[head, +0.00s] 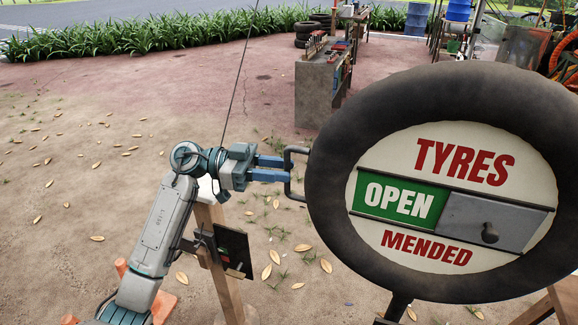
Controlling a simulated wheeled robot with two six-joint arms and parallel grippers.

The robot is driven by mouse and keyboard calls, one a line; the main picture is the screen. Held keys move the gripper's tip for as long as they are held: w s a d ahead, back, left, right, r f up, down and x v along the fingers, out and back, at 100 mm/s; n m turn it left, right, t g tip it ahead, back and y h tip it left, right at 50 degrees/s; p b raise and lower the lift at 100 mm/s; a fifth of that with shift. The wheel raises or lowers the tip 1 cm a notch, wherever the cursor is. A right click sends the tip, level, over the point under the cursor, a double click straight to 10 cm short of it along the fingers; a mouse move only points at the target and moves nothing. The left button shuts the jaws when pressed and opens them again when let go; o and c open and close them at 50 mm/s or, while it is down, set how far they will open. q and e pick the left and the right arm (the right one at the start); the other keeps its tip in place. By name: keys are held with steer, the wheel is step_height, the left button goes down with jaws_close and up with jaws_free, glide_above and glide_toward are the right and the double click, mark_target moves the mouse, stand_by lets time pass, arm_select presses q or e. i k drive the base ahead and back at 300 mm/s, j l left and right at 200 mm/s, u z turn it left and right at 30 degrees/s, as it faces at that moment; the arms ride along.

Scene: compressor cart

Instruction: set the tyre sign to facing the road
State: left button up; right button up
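The tyre sign (335,130) is a black tyre around a white disc that reads TYRES and MENDED, with a green OPEN panel (398,201) and a grey slider plate with a knob. Its lettered face is turned toward me, slightly tilted. A dark bracket handle (289,180) sticks out from its left rim. My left gripper (286,168) reaches in from the left with its blue fingers apart, their tips at the handle's upright bar. I cannot tell whether the bar lies between them. My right gripper is not in view.
A wooden stand (222,262) with a small dark panel and orange cones (160,302) are below my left arm. A grey bench block (319,90) and stacked tyres (305,33) stand behind. The road (60,14) runs beyond the grass at the back. Leaf-strewn ground at left is open.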

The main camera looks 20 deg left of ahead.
mark_target(381, 175)
steer(key=i+z, duration=0.25)
steer(key=z, duration=0.25)
steer(key=i+j+z, duration=0.1)
steer(key=j+z, duration=0.25)
steer(key=i+j+z, duration=0.1)
steer(key=j+z, duration=0.25)
